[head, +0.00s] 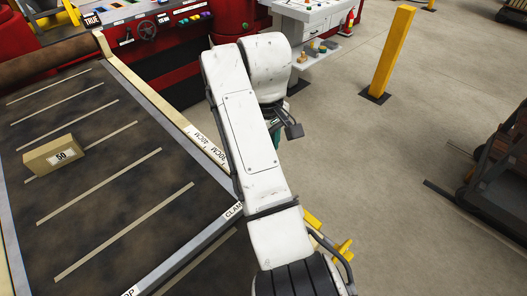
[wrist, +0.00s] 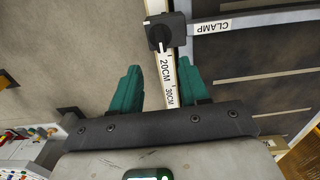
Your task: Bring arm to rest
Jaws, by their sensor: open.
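My arm (head: 245,120) reaches forward from the bottom of the head view and bends downward at its far end. My gripper (wrist: 161,70) shows in the wrist view with its two green fingers spread apart and nothing between them. It hangs above the ruler edge (wrist: 168,85), whose 20CM and 30CM marks lie between the fingers. In the head view the arm hides most of the gripper; only a bit of green shows beside it.
A tan box marked 50 (head: 54,156) sits on the dark striped belt (head: 110,190) at left. A dark clamp block (wrist: 166,32) lies just ahead of the fingers. A red control panel (head: 160,45) stands behind; a yellow post (head: 394,50) stands on open floor at right.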

